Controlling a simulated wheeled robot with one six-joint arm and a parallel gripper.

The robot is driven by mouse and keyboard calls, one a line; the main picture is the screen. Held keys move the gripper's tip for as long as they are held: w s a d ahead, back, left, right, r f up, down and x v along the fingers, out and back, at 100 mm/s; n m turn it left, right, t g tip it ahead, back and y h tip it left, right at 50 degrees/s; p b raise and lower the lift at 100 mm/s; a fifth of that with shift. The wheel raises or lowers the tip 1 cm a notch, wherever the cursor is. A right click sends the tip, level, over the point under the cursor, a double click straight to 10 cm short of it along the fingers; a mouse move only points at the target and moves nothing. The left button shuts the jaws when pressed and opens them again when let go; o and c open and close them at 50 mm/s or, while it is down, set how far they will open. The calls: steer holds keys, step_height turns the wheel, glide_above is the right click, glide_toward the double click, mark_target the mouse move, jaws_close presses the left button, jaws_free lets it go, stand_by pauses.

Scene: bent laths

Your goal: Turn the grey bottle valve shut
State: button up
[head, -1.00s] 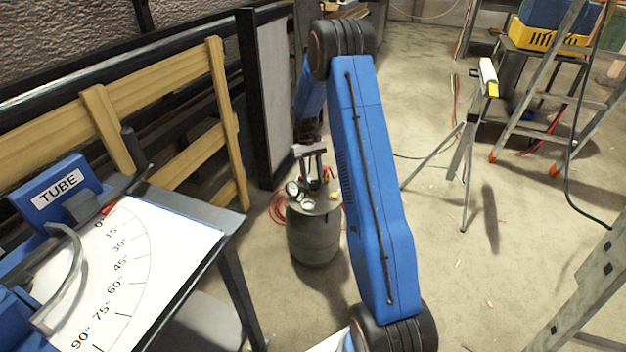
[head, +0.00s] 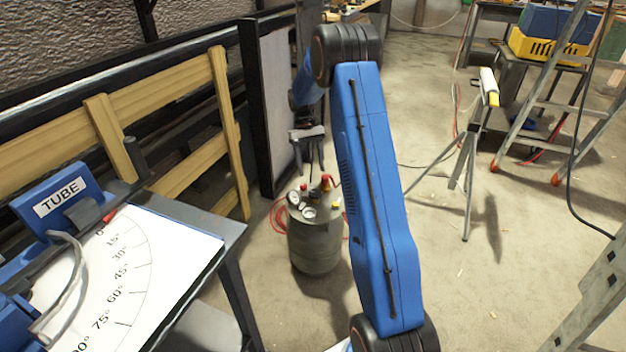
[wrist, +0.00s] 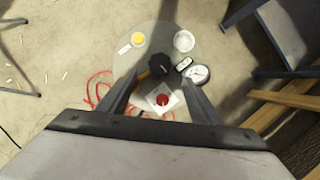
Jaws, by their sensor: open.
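The grey bottle (head: 315,248) stands upright on the floor in the middle of the head view, with gauges and small fittings on its top. In the wrist view its round top (wrist: 205,45) is seen from above. A dark knob (wrist: 160,66), which looks like the valve, sits near the top's middle. A red knob (wrist: 163,99) on a white square is closer to my palm. My gripper (wrist: 160,78) is open and empty, its fingers on either side of the dark knob in the picture. In the head view my gripper (head: 309,165) hangs above the bottle, apart from it.
A white gauge (wrist: 198,74) sits beside the right finger. A bench with an angle chart (head: 150,265) is at left, with a wooden frame (head: 160,130) behind. A tripod stand (head: 465,160) and a ladder (head: 560,100) are at right. Red hose lies beside the bottle.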

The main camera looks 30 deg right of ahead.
steer(key=v, duration=0.8)
steer(key=shift+r, duration=0.15)
steer(key=s+a+r+t, duration=0.2)
steer(key=s+a+r, duration=0.4)
steer(key=s+r, duration=0.4)
steer(key=s+a+r+t, duration=0.3)
steer(key=s+a+r, duration=0.45)
steer(key=s, duration=0.45)
steer(key=s+a+f+t, duration=0.1)
steer(key=s+a+t, duration=0.1)
steer(key=s, duration=1)
steer(key=s+a+f+n+t, duration=0.1)
steer(key=s+a, duration=0.3)
steer(key=s, duration=0.9)
steer(key=shift+s+f+n+t+h, duration=0.25)
steer(key=shift+f+n+t+h, duration=0.05)
steer(key=shift+f+t, duration=0.4)
